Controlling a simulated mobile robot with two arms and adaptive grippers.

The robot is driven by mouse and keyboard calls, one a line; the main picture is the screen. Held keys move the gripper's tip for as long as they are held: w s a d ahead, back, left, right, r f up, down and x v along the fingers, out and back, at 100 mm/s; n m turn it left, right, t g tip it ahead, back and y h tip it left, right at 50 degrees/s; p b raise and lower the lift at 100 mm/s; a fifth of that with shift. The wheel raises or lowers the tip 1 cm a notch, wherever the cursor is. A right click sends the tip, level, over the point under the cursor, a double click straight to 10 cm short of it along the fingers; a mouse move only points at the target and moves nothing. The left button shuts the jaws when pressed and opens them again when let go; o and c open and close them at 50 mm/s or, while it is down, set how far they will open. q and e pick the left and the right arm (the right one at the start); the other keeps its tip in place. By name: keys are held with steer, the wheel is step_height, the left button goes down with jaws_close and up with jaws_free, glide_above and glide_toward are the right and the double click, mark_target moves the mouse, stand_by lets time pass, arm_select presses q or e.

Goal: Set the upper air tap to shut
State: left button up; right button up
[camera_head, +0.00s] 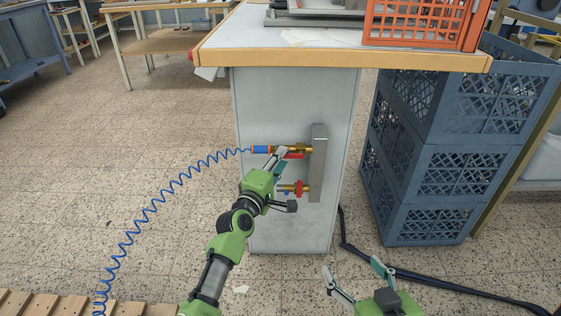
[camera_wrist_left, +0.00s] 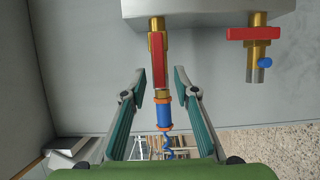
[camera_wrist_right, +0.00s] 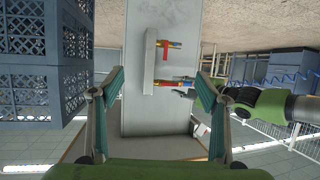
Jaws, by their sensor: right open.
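The upper air tap (camera_head: 304,149) is brass, on a grey manifold bar (camera_head: 318,165) on the bench's side panel. Its red lever (camera_wrist_left: 158,60) lies in line with the tap body. A blue coupling (camera_wrist_left: 164,114) with orange collars joins it to a coiled blue hose (camera_head: 165,192). The lower tap (camera_head: 300,188) has its red handle (camera_wrist_left: 254,33) crosswise. My left gripper (camera_wrist_left: 157,76) is open; its fingers stand either side of the upper tap's lever end, apart from it in its wrist view. My right gripper (camera_head: 352,267) is open and empty, low in front of the panel.
The wooden bench top (camera_head: 350,58) overhangs the panel, with an orange crate (camera_head: 420,22) on it. Blue crates (camera_head: 430,175) stand stacked to the right. A dark cable (camera_head: 430,279) runs over the floor. A slatted pallet (camera_head: 50,303) lies at lower left.

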arm_select(q)
jaws_close()
steer(key=r+m+p, duration=0.1)
steer(key=m+p, duration=0.1)
steer(key=p, duration=0.3)
steer(key=shift+r+g+y+p, duration=0.3)
steer(key=shift+r+p, duration=0.05)
steer(key=shift+r, duration=0.05)
arm_select(e)
steer(key=s+d+f+g+h, duration=0.1)
steer(key=s+d+f+g, duration=0.2)
steer(key=s+f+g, duration=0.35)
steer(key=s+d+f+g+h, duration=0.1)
steer(key=s+d+f+g, duration=0.2)
steer(key=s, duration=0.6)
arm_select(q)
steer(key=m+p, duration=0.1)
steer(key=p, duration=0.3)
steer(key=shift+d+r+m+g+y, duration=0.2)
steer(key=shift+m+g+y, duration=0.1)
steer(key=shift+m, duration=0.1)
arm_select(e)
step_height(320, 180, down, 14)
steer(key=g, duration=0.1)
steer(key=shift+s+a+m+h, duration=0.15)
steer(key=shift+a+m+h, duration=0.15)
steer(key=shift+a, duration=0.05)
steer(key=shift+r, duration=0.1)
arm_select(q)
jaws_free()
